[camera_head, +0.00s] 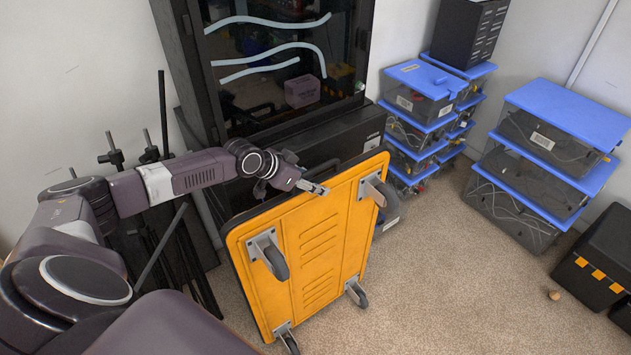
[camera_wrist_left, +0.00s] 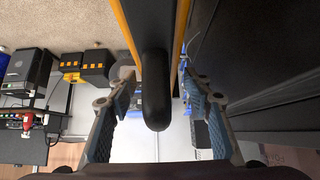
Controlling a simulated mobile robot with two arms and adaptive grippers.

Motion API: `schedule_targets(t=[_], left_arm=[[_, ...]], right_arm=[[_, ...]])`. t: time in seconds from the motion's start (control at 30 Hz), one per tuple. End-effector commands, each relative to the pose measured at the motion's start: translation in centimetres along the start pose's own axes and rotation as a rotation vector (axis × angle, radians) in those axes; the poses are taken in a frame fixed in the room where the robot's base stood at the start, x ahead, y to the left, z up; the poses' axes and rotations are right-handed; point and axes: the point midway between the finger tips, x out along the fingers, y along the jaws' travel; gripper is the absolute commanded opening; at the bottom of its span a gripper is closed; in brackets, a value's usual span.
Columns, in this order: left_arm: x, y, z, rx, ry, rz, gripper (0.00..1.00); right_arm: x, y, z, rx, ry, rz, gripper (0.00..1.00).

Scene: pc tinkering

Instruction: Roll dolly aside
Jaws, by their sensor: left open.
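The dolly (camera_head: 322,248) is an orange platform with a dark rim. It stands on edge, leaning towards the dark cabinet, with its underside and several grey caster wheels facing me. My left gripper (camera_head: 314,188) is at the dolly's upper edge, left of the upper right caster. My right gripper is not in view.
A dark glass-fronted cabinet (camera_head: 345,60) stands behind the dolly. Black stands and poles (camera_head: 178,245) are to its left. Blue-lidded bins (camera_head: 418,105) are stacked behind right, with more bins (camera_head: 520,205) farther right. Carpet (camera_head: 450,285) is clear right of the dolly, except for a small brown object (camera_head: 554,295).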

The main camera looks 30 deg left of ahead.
Motion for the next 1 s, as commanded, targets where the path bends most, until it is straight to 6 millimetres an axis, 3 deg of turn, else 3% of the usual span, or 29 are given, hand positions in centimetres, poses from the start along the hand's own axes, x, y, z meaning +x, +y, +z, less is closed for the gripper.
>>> schedule_targets(t=[0.4,0.83,1.0], left_arm=[[1.00,0.03,0.00,0.002,0.000,0.000,0.46],[0.98,0.03,0.01,0.002,0.000,0.000,0.00],[0.98,0.02,0.01,0.001,0.000,0.000,0.00]], right_arm=[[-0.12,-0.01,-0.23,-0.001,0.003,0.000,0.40],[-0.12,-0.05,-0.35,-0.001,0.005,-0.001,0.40],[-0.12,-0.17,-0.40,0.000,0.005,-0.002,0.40]])
